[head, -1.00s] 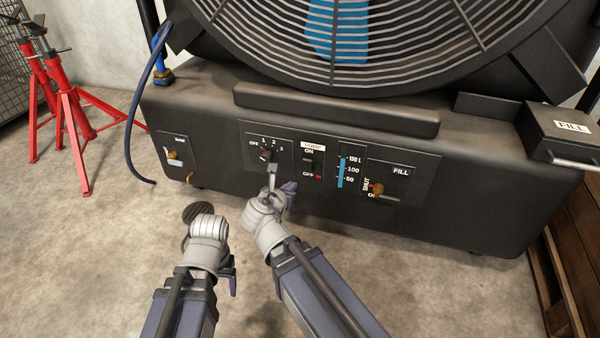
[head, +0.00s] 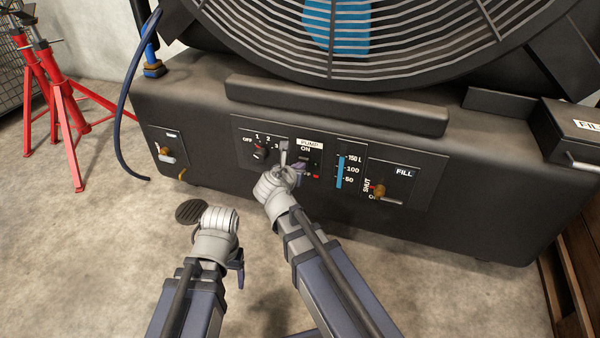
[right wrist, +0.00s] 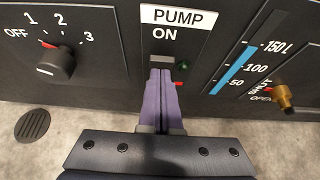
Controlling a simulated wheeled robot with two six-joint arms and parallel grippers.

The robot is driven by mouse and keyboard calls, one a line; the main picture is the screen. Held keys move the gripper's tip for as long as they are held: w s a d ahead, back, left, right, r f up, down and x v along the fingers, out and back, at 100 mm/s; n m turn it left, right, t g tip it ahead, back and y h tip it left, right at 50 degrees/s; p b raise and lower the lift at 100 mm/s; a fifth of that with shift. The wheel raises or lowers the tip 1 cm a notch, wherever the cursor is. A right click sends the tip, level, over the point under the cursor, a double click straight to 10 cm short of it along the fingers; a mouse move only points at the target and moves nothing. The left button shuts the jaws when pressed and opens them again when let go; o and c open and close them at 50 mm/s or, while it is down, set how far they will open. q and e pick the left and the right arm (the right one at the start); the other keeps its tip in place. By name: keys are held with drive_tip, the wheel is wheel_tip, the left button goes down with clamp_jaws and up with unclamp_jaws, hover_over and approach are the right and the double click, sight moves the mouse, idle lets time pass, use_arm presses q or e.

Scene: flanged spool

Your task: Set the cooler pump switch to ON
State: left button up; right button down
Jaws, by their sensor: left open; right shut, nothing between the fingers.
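The pump switch (right wrist: 161,61) is a dark rocker under the white PUMP label (right wrist: 177,17) and the ON marking. Its lower part is hidden behind my right gripper (right wrist: 160,74), whose purple fingers are shut with nothing between them. The fingertips overlap the switch; I cannot tell whether they touch it or which way it is set. A dark green lamp (right wrist: 183,65) and a bright red mark (right wrist: 179,84) show to its right. In the head view my right gripper (head: 285,150) is at the pump panel. My left gripper (head: 237,268) is open, low above the floor, its fingers poorly seen.
A rotary selector (right wrist: 55,63) is left of the switch. A level gauge (right wrist: 232,71) and a brass FILL valve (right wrist: 284,97) are to the right. A ledge (head: 335,104) juts out above the panel. Red stands (head: 68,120) are at far left.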

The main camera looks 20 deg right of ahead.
idle(0.3)
drive_tip(key=w+d+r+g+y+p, duration=0.1)
drive_tip(key=p, duration=0.3)
drive_tip(key=shift+r+g+p, duration=0.15)
drive_tip(key=shift+g+p, duration=0.25)
drive_tip(key=shift+s+a+f+b, duration=0.1)
drive_tip(key=shift+f+b, duration=0.25)
drive_tip(key=shift+f, duration=0.05)
drive_tip(key=shift+r, duration=0.1)
drive_tip(key=shift+r+p, duration=0.75)
drive_tip(key=shift+p, duration=0.1)
drive_tip(key=shift+s, duration=0.1)
